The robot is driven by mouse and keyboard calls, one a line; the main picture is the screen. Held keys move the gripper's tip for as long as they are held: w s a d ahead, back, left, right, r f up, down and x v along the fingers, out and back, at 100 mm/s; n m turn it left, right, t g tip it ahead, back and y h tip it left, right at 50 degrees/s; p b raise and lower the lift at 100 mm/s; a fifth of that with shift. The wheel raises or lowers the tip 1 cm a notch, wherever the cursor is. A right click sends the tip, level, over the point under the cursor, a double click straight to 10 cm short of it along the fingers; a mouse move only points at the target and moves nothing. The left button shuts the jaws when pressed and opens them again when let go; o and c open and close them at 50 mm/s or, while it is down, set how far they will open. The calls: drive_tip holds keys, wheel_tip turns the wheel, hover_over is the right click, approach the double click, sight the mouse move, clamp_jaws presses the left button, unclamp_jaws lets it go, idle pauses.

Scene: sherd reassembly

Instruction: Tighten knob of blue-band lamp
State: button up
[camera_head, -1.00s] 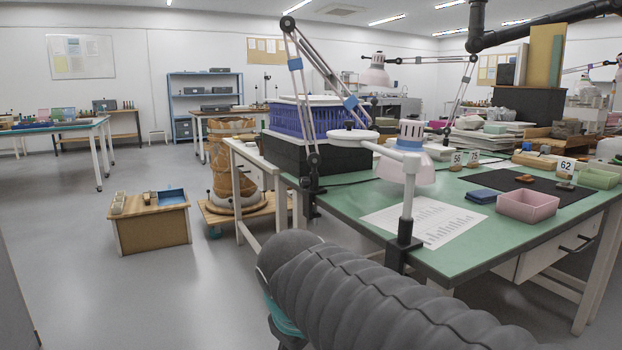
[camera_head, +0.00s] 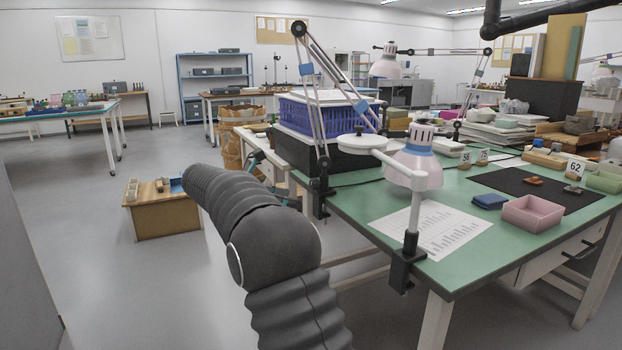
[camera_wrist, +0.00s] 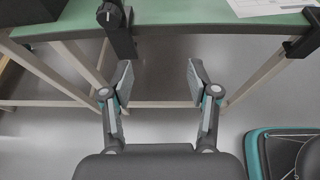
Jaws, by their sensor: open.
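The blue-band lamp is clamped to the left edge of the green table. Its spring arm (camera_head: 329,63) carries blue bands, and a pale pink shade with a blue band (camera_head: 418,148) appears to hang from it. Its dark clamp (camera_head: 319,200) also shows in the wrist view (camera_wrist: 121,40), with a round black knob (camera_wrist: 109,15) at the top. My gripper (camera_wrist: 159,70) is open and empty, its fingers spread below and to the right of the knob, apart from it. In the head view my own arm hides most of the gripper.
A magnifier lamp post (camera_head: 413,225) is clamped nearby on the table (camera_head: 455,265). A blue-purple crate (camera_head: 305,118) stands on a black box behind the lamp clamp. A paper sheet (camera_head: 436,235) and a pink tray (camera_head: 532,212) lie rightward. The floor at left is open around a small wooden box (camera_head: 165,220).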

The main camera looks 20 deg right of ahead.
sight(311, 184)
drive_tip(key=w+a+f+n+g+h+p, duration=0.1)
drive_tip(key=w+a+n+h+p, duration=0.2)
drive_tip(key=w, duration=0.5)
drive_tip(key=shift+n+h, duration=0.3)
drive_tip(key=shift+h, duration=0.4)
drive_tip(key=d, duration=0.7)
drive_tip(key=d+b, duration=0.1)
drive_tip(key=d, duration=0.6)
drive_tip(key=shift+w+f, duration=0.1)
drive_tip(key=shift+w, duration=0.1)
clamp_jaws()
